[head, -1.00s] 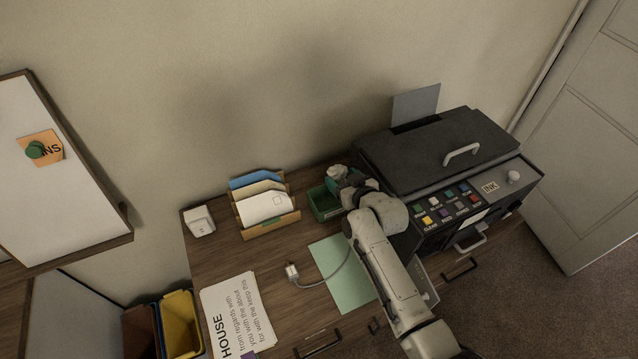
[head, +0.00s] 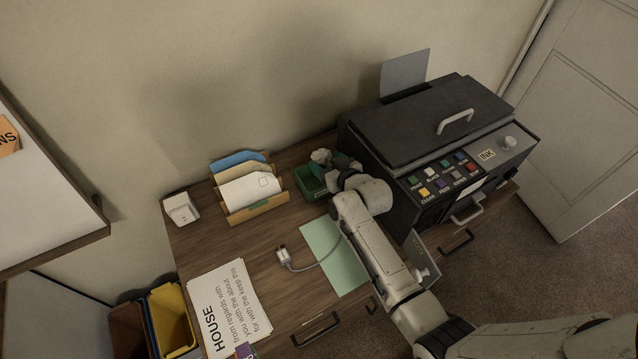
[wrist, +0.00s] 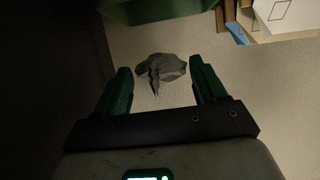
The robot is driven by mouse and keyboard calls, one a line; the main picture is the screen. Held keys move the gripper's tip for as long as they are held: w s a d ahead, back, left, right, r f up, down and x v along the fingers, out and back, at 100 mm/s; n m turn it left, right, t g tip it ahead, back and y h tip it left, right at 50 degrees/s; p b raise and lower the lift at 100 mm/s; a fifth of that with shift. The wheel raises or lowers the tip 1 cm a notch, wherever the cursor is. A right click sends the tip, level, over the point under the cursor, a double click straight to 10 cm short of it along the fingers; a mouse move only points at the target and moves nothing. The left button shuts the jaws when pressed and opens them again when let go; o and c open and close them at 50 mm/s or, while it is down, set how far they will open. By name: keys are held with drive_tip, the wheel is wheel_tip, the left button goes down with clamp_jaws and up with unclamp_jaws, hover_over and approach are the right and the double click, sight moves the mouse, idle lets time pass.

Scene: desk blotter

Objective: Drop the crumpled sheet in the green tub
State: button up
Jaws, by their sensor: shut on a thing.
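The crumpled sheet (wrist: 163,70) is a grey wad between my fingertips in the wrist view. In the head view it shows as a small pale lump (head: 321,156) at the far end of my arm. My gripper (wrist: 160,82) has dark green fingers and is shut on the sheet. The green tub (head: 308,184) stands on the desk between the letter rack and the black printer. My gripper and the sheet appear above the tub's back right side; the exact height is unclear. My gripper hides part of the tub. Its green wall (wrist: 160,10) shows at the top of the wrist view.
The letter rack (head: 262,212) with envelopes stands left of the tub. The bulky black printer (head: 430,130) stands close on the right. A green sheet (head: 325,245), a cable plug (head: 282,256) and a printed page (head: 215,295) lie in front. Bins (head: 172,318) stand at lower left.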

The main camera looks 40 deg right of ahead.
drive_tip(key=o, duration=0.9)
drive_tip(key=shift+c, duration=0.2)
drive_tip(key=v, duration=1)
drive_tip(key=shift+s+r+b, duration=0.2)
drive_tip(key=shift+s+b, duration=0.15)
drive_tip(key=shift+b, duration=0.05)
drive_tip(key=shift+a, duration=0.15)
drive_tip(key=s+a+f+n+g+y, duration=0.25)
drive_tip(key=s+a+f+g, duration=0.2)
drive_tip(key=s+a, duration=0.45)
drive_tip(key=s+a+g, duration=0.2)
drive_tip(key=s+g, duration=0.1)
drive_tip(key=s, duration=0.3)
drive_tip(key=s+a+r+g+y, duration=0.1)
drive_tip(key=s+a+g, duration=0.1)
drive_tip(key=s+g, duration=0.2)
drive_tip(key=s, duration=0.2)
drive_tip(key=shift+s+a+r, duration=0.2)
drive_tip(key=shift+s+a, duration=0.05)
drive_tip(key=shift+s, duration=0.15)
